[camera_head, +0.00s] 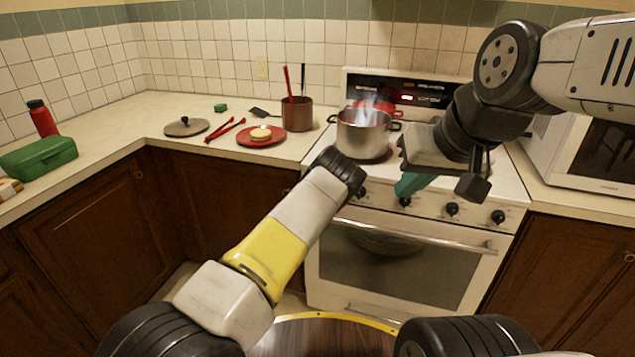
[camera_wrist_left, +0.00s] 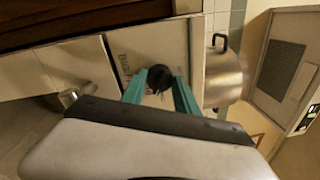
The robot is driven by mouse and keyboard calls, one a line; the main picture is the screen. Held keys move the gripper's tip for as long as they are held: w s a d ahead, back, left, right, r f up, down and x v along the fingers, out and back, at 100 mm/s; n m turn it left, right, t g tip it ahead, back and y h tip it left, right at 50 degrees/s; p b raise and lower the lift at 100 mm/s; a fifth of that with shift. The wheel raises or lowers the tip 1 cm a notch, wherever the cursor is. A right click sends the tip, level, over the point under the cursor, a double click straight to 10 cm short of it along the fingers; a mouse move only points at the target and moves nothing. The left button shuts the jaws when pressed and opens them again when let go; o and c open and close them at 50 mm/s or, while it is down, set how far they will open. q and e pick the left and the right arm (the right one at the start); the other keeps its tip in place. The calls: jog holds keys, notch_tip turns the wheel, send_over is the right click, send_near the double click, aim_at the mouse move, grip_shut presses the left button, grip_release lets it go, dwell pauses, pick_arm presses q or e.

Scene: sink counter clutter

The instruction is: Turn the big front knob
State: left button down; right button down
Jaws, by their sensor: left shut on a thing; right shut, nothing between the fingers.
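The stove's front panel (camera_head: 428,204) carries a row of black knobs, among them one at the far right (camera_head: 498,216). In the left wrist view a round black knob (camera_wrist_left: 159,78) sits between the teal fingertips of my left gripper (camera_wrist_left: 160,84), which is shut on it. In the head view the left fingers are hidden behind my own wrist. My right gripper (camera_head: 411,185) is shut and empty, its teal fingers pointing down-left in front of the panel, near another knob (camera_head: 405,201). I cannot tell whether it touches anything.
A steel pot (camera_head: 362,135) stands on the stove top and also shows in the left wrist view (camera_wrist_left: 222,75). The oven handle (camera_head: 415,236) runs below the knobs. A microwave (camera_head: 590,160) is at the right. A red plate (camera_head: 262,141) and brown pot (camera_head: 297,115) stand left of the stove.

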pick_arm(q)
jog(key=shift+m, duration=1.2)
jog(key=c, duration=0.9)
grip_release()
jog(key=v, duration=0.8)
jog(key=shift+w, duration=0.1)
